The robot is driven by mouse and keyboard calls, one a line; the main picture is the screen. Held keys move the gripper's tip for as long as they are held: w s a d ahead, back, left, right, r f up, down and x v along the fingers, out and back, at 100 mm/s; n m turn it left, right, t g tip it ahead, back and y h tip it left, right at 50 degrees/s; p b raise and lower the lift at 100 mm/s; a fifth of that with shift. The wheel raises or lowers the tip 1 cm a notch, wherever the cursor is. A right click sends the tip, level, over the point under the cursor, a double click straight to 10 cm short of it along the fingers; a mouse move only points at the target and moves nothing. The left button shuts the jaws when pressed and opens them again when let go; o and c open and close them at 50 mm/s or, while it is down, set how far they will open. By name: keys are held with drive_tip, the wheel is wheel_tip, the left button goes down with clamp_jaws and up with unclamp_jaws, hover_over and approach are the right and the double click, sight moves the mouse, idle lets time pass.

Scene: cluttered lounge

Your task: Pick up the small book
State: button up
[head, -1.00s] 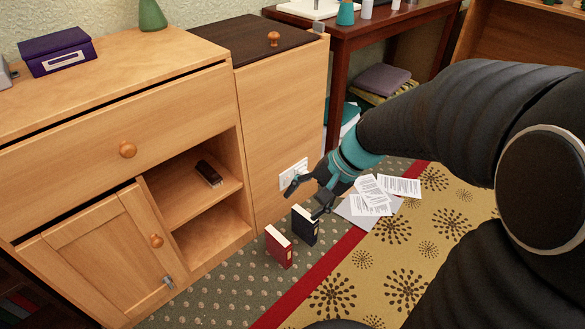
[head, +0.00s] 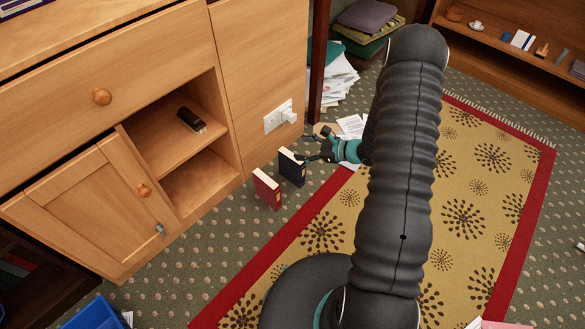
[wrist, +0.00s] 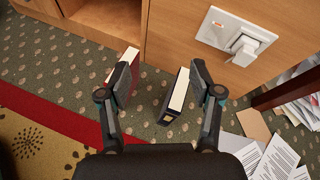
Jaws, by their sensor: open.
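Two small books stand upright on the patterned green carpet in front of the wooden cabinet. The black book (head: 291,168) has pale page edges, and the red book (head: 267,189) stands to its left and nearer. I cannot tell which one is meant. My gripper (head: 309,147) is open and low, by the black book's right end. In the wrist view the black book (wrist: 172,106) shows between the spread fingers of my gripper (wrist: 161,74), closer to the right finger. The red book (wrist: 126,88) is partly hidden behind the left finger.
Papers (head: 351,127) lie to the right. A yellow rug with a red border (head: 276,252) covers the floor in front. A blue bin (head: 95,315) stands at lower left.

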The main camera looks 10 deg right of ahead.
drive_tip(key=d+f+m+t+h, duration=0.2)
drive_tip(key=d+f+m, duration=0.3)
drive_tip(key=f, duration=0.7)
approach(292, 155)
drive_tip(key=shift+t, duration=0.3)
drive_tip(key=w+a+f, duration=0.2)
drive_tip(key=a+f, duration=0.1)
drive_tip(key=shift+a, duration=0.1)
drive_tip(key=shift+h, duration=0.3)
drive_tip(key=shift+x, duration=2.95)
drive_tip(key=shift+w+r, duration=0.15)
drive_tip(key=shift+r, duration=0.05)
clamp_jaws()
